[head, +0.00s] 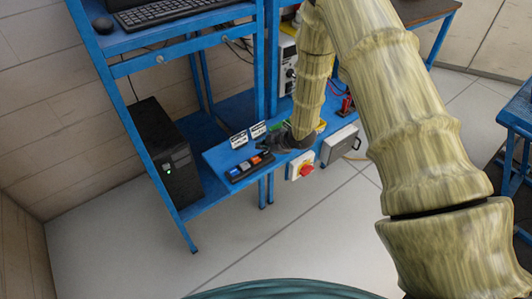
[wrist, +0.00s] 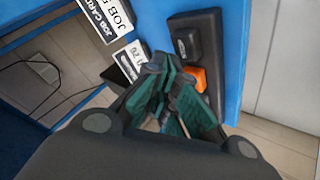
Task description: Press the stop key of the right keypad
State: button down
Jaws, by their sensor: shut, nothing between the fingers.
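A black keypad strip (head: 250,168) lies along the front of the blue shelf in the head view, with a blue, a grey and an orange key and a dark key at its right end. In the wrist view its black housing (wrist: 215,22) shows a raised black key (wrist: 187,42) and an orange key (wrist: 201,80); the rest is hidden behind my fingers. I cannot tell one keypad from two, and no key label is legible. My gripper (head: 270,146) is shut and empty, just behind the strip's right end. In the wrist view the fingertips (wrist: 168,72) overlap the strip's edge; contact cannot be told.
Two white cards (head: 239,140) stand behind the strip; one reads JOB CARD in the wrist view (wrist: 104,18). A black computer tower (head: 165,160) stands left.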

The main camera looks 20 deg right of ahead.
aim_at(264, 155)
jog(key=shift+r+p, duration=1.45)
jog(key=shift+r, duration=1.1)
jog(key=shift+f, duration=0.1)
jog(key=s+f+m+g+h+b, duration=0.15)
jog(key=s+f+m, duration=0.25)
jog(key=s+f, duration=0.55)
jog(key=s+f+m+g+h+b, duration=0.15)
jog(key=s+f+m, duration=0.25)
jog(key=s+f, duration=0.55)
jog(key=s+f+m+g+h+b, duration=0.1)
jog(key=s+f+m+g+b, duration=0.1)
jog(key=s, duration=1.2)
jog(key=s+f+m+g+b, duration=0.2)
jog(key=s+m, duration=0.3)
jog(key=s, duration=0.9)
jog(key=shift+s+d+m+g+h, duration=0.3)
jog(key=shift+s+d+g+h, duration=0.1)
jog(key=shift+d, duration=0.05)
